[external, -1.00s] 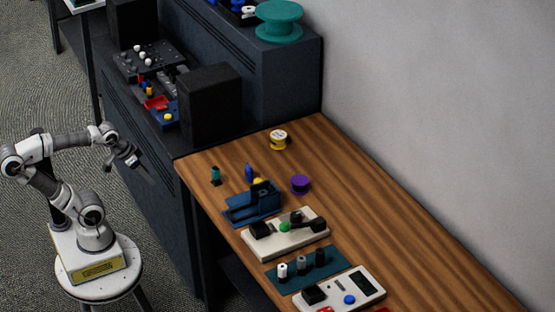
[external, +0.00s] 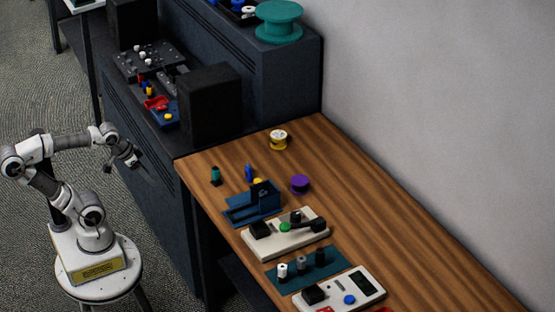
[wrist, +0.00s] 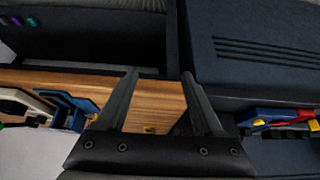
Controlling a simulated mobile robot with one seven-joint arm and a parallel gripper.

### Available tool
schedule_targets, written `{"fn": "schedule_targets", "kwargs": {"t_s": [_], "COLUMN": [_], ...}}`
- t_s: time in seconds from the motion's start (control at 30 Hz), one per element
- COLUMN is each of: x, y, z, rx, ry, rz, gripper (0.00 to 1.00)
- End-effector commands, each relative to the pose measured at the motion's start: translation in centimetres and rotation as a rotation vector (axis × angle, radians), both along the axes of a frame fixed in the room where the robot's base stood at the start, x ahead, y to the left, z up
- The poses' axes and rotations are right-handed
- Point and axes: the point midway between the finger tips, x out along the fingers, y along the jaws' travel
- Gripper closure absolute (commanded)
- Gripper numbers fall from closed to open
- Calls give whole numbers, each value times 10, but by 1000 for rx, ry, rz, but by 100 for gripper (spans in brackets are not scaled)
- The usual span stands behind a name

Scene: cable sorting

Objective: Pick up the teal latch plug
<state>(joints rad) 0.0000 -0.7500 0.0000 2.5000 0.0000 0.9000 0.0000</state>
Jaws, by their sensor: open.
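The teal latch plug (external: 215,175) stands upright on the near left part of the wooden table, a small teal cylinder with dark ends. My gripper (external: 124,165) is left of the table, in front of the dark cabinet and well apart from the plug. In the wrist view its two dark fingers (wrist: 160,73) are spread with nothing between them.
Beside the plug are a blue upright piece (external: 249,173), a blue holder (external: 238,218) and a purple spool (external: 300,184). A black box (external: 210,105) stands on the cabinet.

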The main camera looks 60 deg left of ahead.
Motion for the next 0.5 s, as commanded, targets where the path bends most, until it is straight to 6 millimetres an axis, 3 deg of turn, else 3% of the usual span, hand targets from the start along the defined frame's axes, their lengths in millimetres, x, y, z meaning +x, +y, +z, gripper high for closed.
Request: {"fn": "schedule_targets", "kwargs": {"t_s": [0.07, 0.33, 0.5], "x": [0, 2, 34], "y": [0, -1, -23], "z": [0, 1, 20], "rx": [0, -3, -59], "ry": [0, -5, -104], "rz": [0, -3, -42], "gripper": [35, 35, 35]}}
